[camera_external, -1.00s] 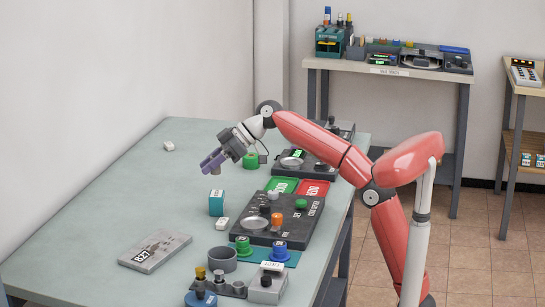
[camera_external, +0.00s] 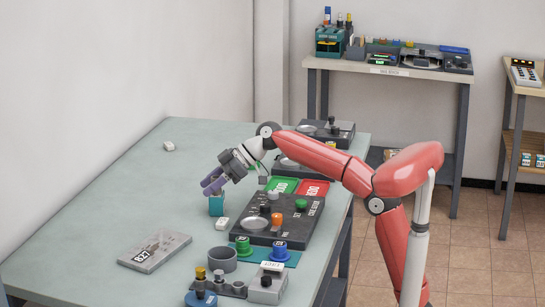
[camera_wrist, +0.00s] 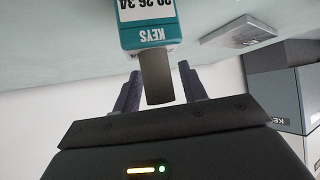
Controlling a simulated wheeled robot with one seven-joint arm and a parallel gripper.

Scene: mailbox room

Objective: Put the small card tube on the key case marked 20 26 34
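The key case is a small teal and white box, seen on the table in the external view (camera_external: 216,208). The small card tube (camera_wrist: 157,78), grey-brown, is between my fingers (camera_wrist: 158,88) in the wrist view. Its far end overlaps the case there; I cannot tell if they touch. My gripper hides the tube in the external view.
A flat grey case marked 827 (camera_external: 155,250) lies at front left. The table's left and back-left are mostly clear.

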